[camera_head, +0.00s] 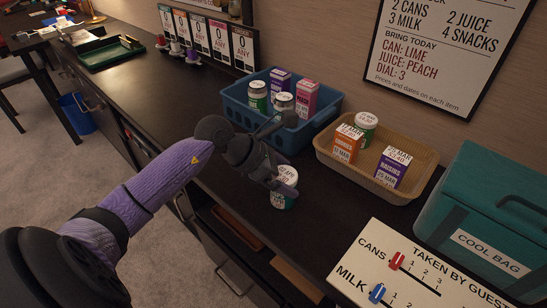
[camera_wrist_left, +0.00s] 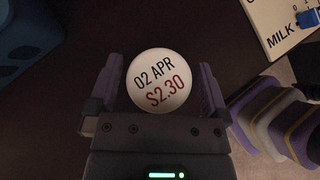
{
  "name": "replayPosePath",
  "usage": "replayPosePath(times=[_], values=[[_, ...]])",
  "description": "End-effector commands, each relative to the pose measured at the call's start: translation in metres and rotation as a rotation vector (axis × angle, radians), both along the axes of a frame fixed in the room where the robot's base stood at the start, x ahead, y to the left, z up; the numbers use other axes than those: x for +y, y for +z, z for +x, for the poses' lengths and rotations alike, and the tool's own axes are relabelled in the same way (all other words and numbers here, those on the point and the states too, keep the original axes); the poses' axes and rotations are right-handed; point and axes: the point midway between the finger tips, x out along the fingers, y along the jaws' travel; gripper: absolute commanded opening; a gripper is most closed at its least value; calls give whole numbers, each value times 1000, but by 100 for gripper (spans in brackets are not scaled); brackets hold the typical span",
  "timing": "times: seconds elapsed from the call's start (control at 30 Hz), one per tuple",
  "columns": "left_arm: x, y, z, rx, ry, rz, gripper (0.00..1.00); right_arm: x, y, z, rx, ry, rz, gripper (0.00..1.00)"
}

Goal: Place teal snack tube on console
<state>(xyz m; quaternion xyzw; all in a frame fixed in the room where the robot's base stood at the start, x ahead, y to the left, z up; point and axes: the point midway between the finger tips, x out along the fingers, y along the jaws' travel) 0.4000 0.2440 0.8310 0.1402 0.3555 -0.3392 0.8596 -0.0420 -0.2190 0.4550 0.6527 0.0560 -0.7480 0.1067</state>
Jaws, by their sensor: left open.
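A short tube (camera_head: 284,200) with a white lid and a teal-green side stands upright on the dark counter near its front edge. In the left wrist view its round lid (camera_wrist_left: 159,82) reads "02 APR $2.30". My left gripper (camera_head: 281,157) is open at the tube, with one finger on each side of the lid in the wrist view. I cannot tell whether the fingers touch it. The gripper hides part of the tube in the head view. My right gripper is not in view.
A blue basket (camera_head: 235,107) with cans and cartons stands behind the gripper. A tan basket (camera_head: 405,190) with cartons and a can is to its right. A teal cool bag (camera_head: 480,205) and a white slider board (camera_head: 365,255) are at the right. Free counter (camera_head: 170,110) lies left.

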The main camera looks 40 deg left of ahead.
Motion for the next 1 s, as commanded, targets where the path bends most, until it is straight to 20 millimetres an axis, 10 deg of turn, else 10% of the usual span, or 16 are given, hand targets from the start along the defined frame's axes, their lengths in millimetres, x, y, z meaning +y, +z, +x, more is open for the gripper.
replayPosePath(times=[0.47, 1.0], values=[[52, 78, -55, 0, 1, 2, 100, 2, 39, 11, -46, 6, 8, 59], [57, 83, -61, 0, -1, 1, 100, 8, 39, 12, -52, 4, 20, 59]])
